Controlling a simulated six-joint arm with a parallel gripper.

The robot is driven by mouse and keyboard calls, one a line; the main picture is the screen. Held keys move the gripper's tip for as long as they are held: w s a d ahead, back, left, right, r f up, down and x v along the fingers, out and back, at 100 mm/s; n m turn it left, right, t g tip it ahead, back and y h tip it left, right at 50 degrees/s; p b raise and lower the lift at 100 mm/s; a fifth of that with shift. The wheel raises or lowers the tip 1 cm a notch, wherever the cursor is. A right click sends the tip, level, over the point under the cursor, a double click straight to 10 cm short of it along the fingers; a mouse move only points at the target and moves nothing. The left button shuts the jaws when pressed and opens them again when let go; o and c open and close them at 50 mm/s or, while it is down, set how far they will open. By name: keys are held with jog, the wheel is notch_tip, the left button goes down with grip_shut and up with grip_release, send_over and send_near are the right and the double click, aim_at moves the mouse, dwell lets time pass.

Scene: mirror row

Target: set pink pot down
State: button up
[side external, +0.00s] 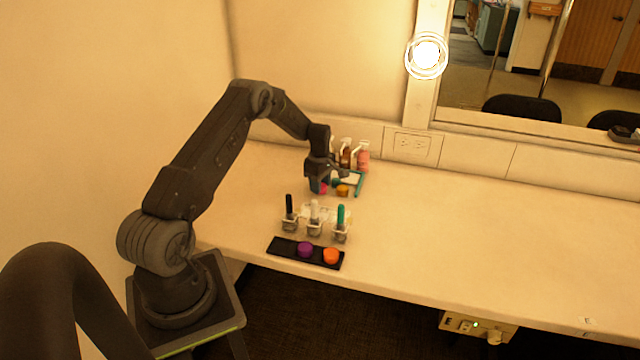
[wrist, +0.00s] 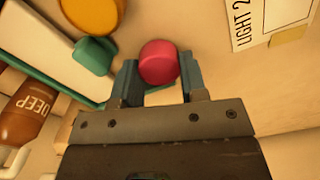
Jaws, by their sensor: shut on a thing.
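The pink pot (wrist: 159,62) is a small round pot held between the two blue-grey fingers of my gripper (wrist: 158,76) in the wrist view. My gripper is shut on it. In the side view my gripper (side external: 319,184) points down near the back of the counter and hides most of the pink pot (side external: 323,189). A teal-edged tray (wrist: 60,87) lies to the left of the pot in the wrist view. I cannot tell whether the pot touches the surface below.
A yellow-orange pot (side external: 342,190) sits close beside my gripper. Pump bottles (side external: 362,157) stand behind by the wall. In front are three holders (side external: 314,229) with upright sticks and a black strip (side external: 284,248) with purple and orange pots. The counter's right side (side external: 500,220) is clear.

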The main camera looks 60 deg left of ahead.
jog(key=shift+f, duration=0.15)
jog(key=o, duration=0.6)
jog(key=shift+o, duration=0.2)
notch_tip(320, 180, up, 12)
jog(key=s+d+r+m+t+y, duration=0.1)
jog(key=s+d+r+m, duration=0.3)
jog(key=d+r, duration=0.6)
jog(key=s+d+r+m+t, duration=0.1)
jog(key=d+r+m, duration=0.7)
jog(key=d, duration=0.4)
jog(key=s+d+r+m+t, duration=0.1)
jog(key=s+d+m, duration=0.4)
jog(key=s, duration=0.5)
jog(key=s+d+m+t+h, duration=0.1)
jog(key=s+d+m+t, duration=0.1)
jog(key=s+d+m, duration=0.4)
jog(key=s+d, duration=0.4)
jog(key=shift+d+r+t, duration=0.2)
jog(key=shift+r+t, duration=0.1)
jog(key=shift+r, duration=0.1)
